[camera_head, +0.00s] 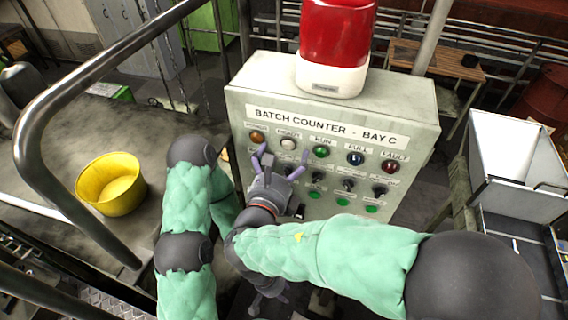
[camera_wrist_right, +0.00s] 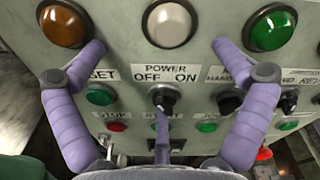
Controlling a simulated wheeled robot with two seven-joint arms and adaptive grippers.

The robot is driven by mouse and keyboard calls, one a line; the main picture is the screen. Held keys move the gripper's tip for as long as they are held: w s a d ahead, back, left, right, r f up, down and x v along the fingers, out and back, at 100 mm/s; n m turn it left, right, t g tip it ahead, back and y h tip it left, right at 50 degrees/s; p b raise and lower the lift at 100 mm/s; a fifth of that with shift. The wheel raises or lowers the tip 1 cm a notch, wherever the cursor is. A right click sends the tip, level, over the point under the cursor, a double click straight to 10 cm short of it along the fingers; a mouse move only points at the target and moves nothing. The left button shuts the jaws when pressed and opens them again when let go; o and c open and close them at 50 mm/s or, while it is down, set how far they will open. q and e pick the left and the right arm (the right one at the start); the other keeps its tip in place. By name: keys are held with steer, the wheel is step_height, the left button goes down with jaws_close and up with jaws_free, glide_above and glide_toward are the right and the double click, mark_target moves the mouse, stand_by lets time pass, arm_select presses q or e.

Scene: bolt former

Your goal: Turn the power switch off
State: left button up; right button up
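The power switch (camera_wrist_right: 163,97) is a black rotary knob under a white label reading POWER, OFF at left and ON at right. I cannot tell surely which side it points to. In the head view my right gripper hides it. My right gripper (camera_head: 280,162) is in front of the panel's left part. In the right wrist view (camera_wrist_right: 160,50) its two purple outer fingers are spread on either side of the knob, and a third finger is just below it. Nothing is held; contact with the knob is unclear. My left gripper (camera_head: 264,297) is low, mostly hidden by my arms.
The panel box (camera_head: 405,100) reads BATCH COUNTER - BAY C and bears lamps, other knobs and green buttons. A red beacon (camera_head: 334,40) stands on top. A metal handrail (camera_head: 62,100) and yellow bucket (camera_head: 111,184) are at left; a white bin (camera_head: 515,165) is at right.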

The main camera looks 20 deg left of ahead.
mark_target(284, 131)
steer(key=shift+m+t, duration=0.4)
steer(key=shift+t, duration=0.1)
steer(key=r, duration=0.7)
steer(key=shift+w+a+r, duration=0.2)
steer(key=shift+w+r, duration=0.05)
steer(key=shift+r, duration=0.1)
steer(key=shift+n+g, duration=0.6)
steer(key=f, duration=0.6)
steer(key=shift+s, duration=0.35)
steer(key=s, duration=0.2)
steer(key=shift+s+a, duration=0.15)
steer(key=shift+s, duration=0.2)
steer(key=c, duration=0.5)
steer(key=shift+o, duration=0.2)
steer(key=shift+s+d+f, duration=0.1)
steer(key=shift+s+d, duration=0.5)
steer(key=shift+s, duration=0.05)
steer(key=s, duration=1)
steer(key=shift+a+f+p, duration=0.35)
steer(key=shift+p, duration=0.05)
